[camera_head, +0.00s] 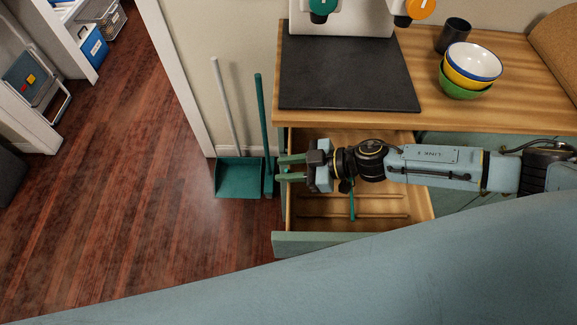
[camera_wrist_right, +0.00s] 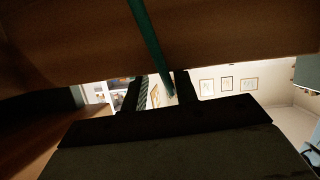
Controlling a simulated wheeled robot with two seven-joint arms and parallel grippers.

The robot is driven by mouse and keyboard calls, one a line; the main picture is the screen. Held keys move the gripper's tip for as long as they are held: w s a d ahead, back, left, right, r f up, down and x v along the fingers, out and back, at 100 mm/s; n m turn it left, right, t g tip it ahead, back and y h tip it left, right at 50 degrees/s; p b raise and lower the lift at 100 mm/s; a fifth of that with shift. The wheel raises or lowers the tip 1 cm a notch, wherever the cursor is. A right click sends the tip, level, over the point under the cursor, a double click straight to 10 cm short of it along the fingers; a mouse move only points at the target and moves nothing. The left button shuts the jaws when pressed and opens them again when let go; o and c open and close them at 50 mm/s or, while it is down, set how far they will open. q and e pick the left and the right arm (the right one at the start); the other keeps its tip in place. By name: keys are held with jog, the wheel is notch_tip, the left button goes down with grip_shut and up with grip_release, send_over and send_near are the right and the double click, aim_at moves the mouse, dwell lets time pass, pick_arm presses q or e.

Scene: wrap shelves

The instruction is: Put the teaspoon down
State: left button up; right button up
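My right gripper (camera_head: 282,168) reaches in from the right, over the left side of an open drawer (camera_head: 286,244). Its two fingers point left and stand apart, with no object visible between them in the head view. A thin teal object (camera_head: 352,204), which looks like the teaspoon, lies in the drawer below my wrist, apart from the fingertips. Its upper end is hidden by the arm. In the wrist view a teal stick (camera_wrist_right: 150,42) runs down to between the dark fingers (camera_wrist_right: 159,90); I cannot tell whether this is the teaspoon. My left gripper is out of view.
The wooden counter (camera_head: 440,105) above the drawer holds a black mat (camera_head: 345,75), stacked bowls (camera_head: 472,66) and a dark cup (camera_head: 453,36). A teal dustpan (camera_head: 239,178) and a teal broom handle (camera_head: 262,120) stand left of the drawer. The floor (camera_head: 130,180) beyond is clear.

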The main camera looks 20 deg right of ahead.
jog(key=shift+s+d+f, duration=0.15)
jog(key=shift+s+f, duration=0.1)
jog(key=shift+f, duration=0.2)
jog(key=shift+w+r, duration=0.1)
jog(key=shift+r, duration=0.5)
jog(key=p+v, duration=0.1)
jog(key=v, duration=1.1)
jog(key=shift+r, duration=0.3)
jog(key=shift+w+a, duration=0.15)
jog(key=shift+a, duration=0.05)
